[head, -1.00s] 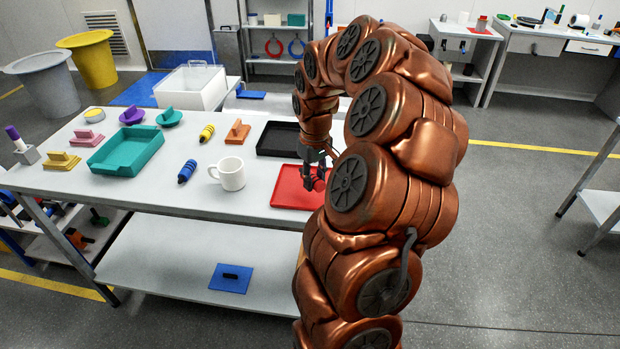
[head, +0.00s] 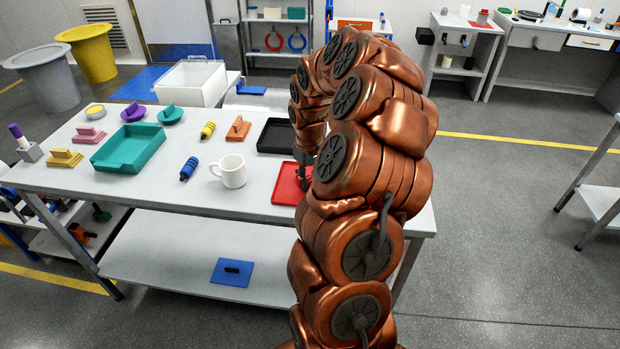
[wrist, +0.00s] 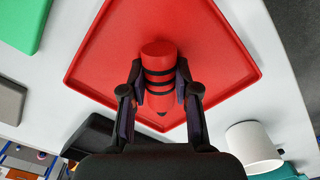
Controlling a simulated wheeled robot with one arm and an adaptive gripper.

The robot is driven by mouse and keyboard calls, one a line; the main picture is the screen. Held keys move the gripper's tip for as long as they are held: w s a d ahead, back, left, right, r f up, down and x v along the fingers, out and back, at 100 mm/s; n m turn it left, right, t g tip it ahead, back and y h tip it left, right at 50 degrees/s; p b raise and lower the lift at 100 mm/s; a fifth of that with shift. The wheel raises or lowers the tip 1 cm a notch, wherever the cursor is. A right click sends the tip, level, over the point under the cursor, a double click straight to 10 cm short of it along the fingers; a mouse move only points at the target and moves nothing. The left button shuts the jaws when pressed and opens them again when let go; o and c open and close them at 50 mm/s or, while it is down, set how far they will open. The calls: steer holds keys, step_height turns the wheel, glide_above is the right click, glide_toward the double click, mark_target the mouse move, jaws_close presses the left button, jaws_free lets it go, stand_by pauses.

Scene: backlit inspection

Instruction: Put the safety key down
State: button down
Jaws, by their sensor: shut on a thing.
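My gripper (wrist: 160,95) is shut on a red cylinder with black bands (wrist: 158,56), which I take to be the safety key. The key lies lengthwise between the two dark fingers, over the red tray (wrist: 110,55). Whether it touches the tray floor cannot be told. In the head view the red tray (head: 287,184) is on the near right of the white table, and my arm hides part of it.
A white mug (head: 233,172) stands just left of the red tray. A black tray (head: 274,140) is behind it. Blue (head: 188,169) and yellow (head: 208,130) banded cylinders, an orange block (head: 238,130) and a teal tray (head: 128,157) share the table (head: 150,202).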

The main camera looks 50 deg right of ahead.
mark_target(310, 178)
steer(key=shift+f, duration=0.15)
steer(key=c, duration=0.9)
jaws_free()
steer(key=shift+o, duration=0.2)
step_height(310, 178, up, 12)
steer(key=b, duration=0.3)
steer(key=a+r+n, duration=0.1)
steer(key=a+r, duration=0.1)
steer(key=a, duration=0.8)
steer(key=s+a+n, duration=0.2)
steer(key=s+a, duration=0.3)
steer(key=a, duration=0.6)
steer(key=s+a+f+g, duration=0.1)
steer(key=s+a+f, duration=0.2)
steer(key=s, duration=0.6)
steer(key=s+a+f+m, duration=0.1)
steer(key=s+a+f, duration=0.2)
steer(key=s+a, duration=0.5)
steer(key=shift+s+a+g, duration=0.25)
steer(key=shift+s+g, duration=0.15)
